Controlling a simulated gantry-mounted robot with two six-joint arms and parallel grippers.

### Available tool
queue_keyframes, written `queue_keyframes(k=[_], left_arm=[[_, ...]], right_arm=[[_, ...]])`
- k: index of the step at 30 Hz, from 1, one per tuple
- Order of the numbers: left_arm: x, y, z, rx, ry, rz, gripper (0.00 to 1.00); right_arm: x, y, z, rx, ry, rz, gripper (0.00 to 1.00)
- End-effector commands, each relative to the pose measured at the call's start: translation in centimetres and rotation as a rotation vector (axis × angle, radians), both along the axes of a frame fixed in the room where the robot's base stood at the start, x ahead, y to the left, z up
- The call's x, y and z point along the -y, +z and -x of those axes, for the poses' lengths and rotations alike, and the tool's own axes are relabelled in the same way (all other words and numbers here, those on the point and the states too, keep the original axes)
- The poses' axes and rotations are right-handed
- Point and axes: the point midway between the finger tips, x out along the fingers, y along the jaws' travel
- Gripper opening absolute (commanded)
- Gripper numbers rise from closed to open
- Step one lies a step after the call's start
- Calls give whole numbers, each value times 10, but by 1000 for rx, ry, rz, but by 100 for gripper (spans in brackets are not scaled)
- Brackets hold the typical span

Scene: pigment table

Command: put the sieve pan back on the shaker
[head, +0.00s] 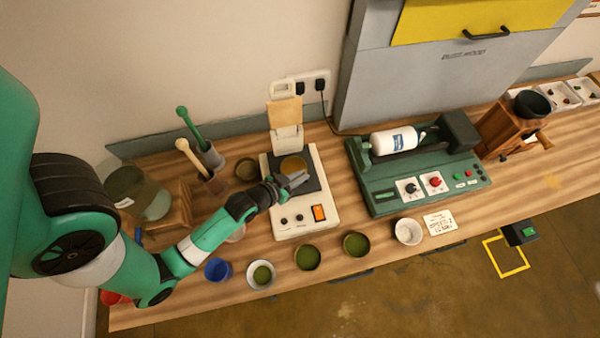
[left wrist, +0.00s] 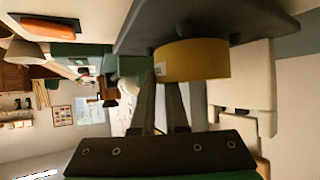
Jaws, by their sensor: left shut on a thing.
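The shaker (head: 325,218) is a cream device with knobs and an orange switch, with a dark plate on its top. The brass-yellow sieve pan (head: 292,164) shows over the dark plate, just behind my left gripper (head: 296,180). In the left wrist view the pan (left wrist: 195,62) is close against the dark plate (left wrist: 215,15), among small pegs. My left gripper's fingers (left wrist: 162,95) reach the pan and are shut on it; the pan hides the fingertips. I cannot tell whether the pan touches the plate. My right gripper is not in view.
A green roller machine (head: 385,202) with a white bottle stands to the right. Along the front edge stand a blue cup (head: 217,270), a white bowl (head: 261,274), green-powder dishes (head: 307,257) and a white cup (head: 408,231). Pestles (head: 190,150) stand behind left. A grinder (head: 502,130) is farther right.

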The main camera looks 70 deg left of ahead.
Motion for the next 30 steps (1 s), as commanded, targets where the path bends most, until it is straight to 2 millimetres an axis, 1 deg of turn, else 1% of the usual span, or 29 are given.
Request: queue_keyframes(k=[16,17,18,19,27,30], left_arm=[[0,-11,0,2,0,-1,0],[0,-11,0,2,0,-1,13],[0,-10,0,2,0,-1,20],[0,-10,0,1,0,0,24],[0,-11,0,-1,0,0,24],[2,-7,4,-2,0,1,24]], right_arm=[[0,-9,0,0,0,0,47],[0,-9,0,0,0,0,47],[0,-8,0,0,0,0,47],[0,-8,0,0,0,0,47],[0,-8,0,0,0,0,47],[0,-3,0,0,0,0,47]])
